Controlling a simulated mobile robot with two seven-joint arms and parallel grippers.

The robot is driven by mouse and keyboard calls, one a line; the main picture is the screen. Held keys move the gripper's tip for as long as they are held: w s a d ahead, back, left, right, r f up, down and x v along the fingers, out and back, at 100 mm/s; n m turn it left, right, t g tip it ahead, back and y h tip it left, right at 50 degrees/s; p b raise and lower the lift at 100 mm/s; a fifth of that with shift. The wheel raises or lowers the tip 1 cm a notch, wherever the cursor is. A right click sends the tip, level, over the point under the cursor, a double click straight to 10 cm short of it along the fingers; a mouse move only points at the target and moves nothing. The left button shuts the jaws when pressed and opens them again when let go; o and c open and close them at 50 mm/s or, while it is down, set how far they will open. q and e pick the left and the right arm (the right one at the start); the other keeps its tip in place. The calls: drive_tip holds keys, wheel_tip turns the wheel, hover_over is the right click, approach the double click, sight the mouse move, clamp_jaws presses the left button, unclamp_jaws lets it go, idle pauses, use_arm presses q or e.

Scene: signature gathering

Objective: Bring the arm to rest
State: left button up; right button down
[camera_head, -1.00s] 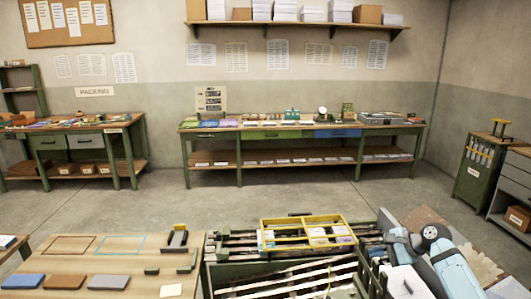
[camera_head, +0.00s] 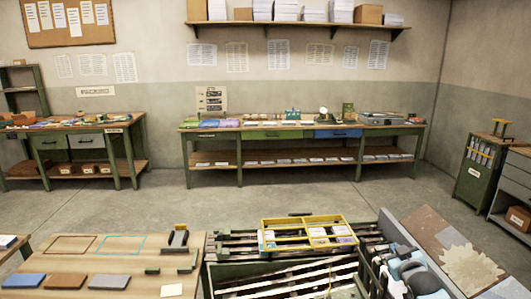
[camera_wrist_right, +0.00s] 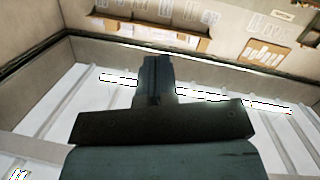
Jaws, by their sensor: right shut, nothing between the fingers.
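My right arm (camera_head: 415,270) comes in at the lower right of the head view, folded low beside the conveyor frame. Its hand is partly cut off by the bottom edge there. In the right wrist view my right gripper (camera_wrist_right: 156,62) shows with its dark fingers together and nothing between them. Behind the fingers are a pale ribbed surface with bright strips, which looks like the ceiling, and wall areas with papers. My left gripper is not in view.
A green-framed roller conveyor (camera_head: 240,270) carries a yellow tray (camera_head: 265,241) near the right arm. A long workbench (camera_head: 300,128) stands at the back wall. The grey floor (camera_head: 270,200) between is open.

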drive_tip(key=s+a+f+g+y, duration=0.1)
drive_tip(key=s+a+f, duration=0.45)
drive_tip(key=s, duration=0.45)
drive_tip(key=s+a+f+g+y, duration=0.15)
drive_tip(key=s+a+f, duration=0.25)
drive_tip(key=s+f, duration=0.4)
drive_tip(key=s+a+f+g+y, duration=0.1)
drive_tip(key=s+a+f, duration=0.4)
drive_tip(key=s, duration=0.6)
drive_tip(key=s+a+f+g, duration=0.1)
drive_tip(key=s+a, duration=0.3)
drive_tip(key=s, duration=0.9)
drive_tip(key=shift+s+a+f+m+g, duration=0.2)
drive_tip(key=shift+s+f+m+g, duration=0.1)
drive_tip(key=shift+f+g, duration=0.1)
drive_tip(key=shift+w, duration=0.1)
